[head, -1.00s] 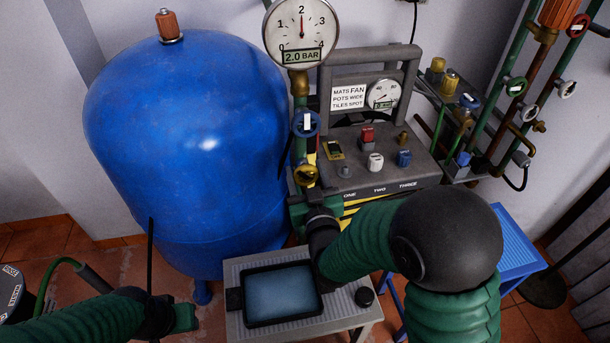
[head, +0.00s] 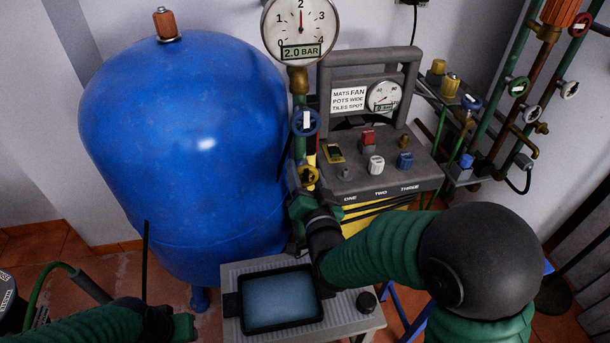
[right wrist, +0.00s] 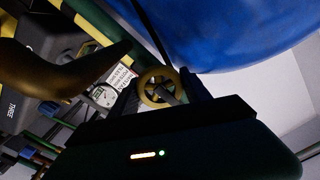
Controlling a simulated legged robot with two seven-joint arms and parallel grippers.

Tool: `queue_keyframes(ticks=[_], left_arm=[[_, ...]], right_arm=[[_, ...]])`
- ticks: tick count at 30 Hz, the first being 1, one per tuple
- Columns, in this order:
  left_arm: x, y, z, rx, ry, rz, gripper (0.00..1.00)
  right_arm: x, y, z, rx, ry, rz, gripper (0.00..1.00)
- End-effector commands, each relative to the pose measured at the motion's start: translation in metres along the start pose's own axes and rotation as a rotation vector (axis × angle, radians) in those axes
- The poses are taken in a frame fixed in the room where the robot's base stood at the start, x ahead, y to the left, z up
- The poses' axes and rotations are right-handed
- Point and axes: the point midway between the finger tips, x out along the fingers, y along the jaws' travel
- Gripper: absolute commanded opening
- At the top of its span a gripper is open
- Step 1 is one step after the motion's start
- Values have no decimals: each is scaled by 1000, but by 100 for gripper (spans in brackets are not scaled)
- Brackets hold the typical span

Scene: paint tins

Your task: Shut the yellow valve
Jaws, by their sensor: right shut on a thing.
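The yellow valve (head: 309,177) is a small handwheel on the vertical pipe below the round pressure gauge and below a blue handwheel. In the right wrist view the yellow wheel (right wrist: 158,88) shows as a ring with spokes at the fingers. My right gripper (head: 303,192) is shut on this wheel, and its green and black body hides part of the wheel's lower side in the head view. My left gripper (head: 183,327) is at the bottom left, away from the valve; its jaws are not clear enough to judge.
The blue handwheel (head: 305,122) is just above, and the gauge (head: 300,30) reads 2.0 bar. A big blue tank (head: 190,140) is close on the left. A control box (head: 375,165) stands at right. A black tray (head: 280,300) lies on a grey table below.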

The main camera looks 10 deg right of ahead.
Motion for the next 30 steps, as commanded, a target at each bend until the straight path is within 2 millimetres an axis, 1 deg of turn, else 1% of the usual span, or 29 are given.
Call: queue_keyframes(ticks=[1, 14, 15, 19, 20, 30], left_arm=[[1, 0, 0, 0, 0, 0, 36], [1, 0, 0, 0, 0, 0, 36], [1, 0, 0, 0, 0, 0, 36], [1, 0, 0, 0, 0, 0, 36], [1, 0, 0, 0, 0, 0, 36], [1, 0, 0, 0, 0, 0, 36]], right_arm=[[-2, 3, 7, 5, -17, 7, 15], [-2, 3, 6, 16, -17, 7, 15], [-2, 3, 6, 16, -17, 7, 57], [-2, 2, 5, 16, -13, 5, 74], [-2, 2, 4, 16, -12, 5, 77], [0, 1, 2, 16, -5, 2, 77]])
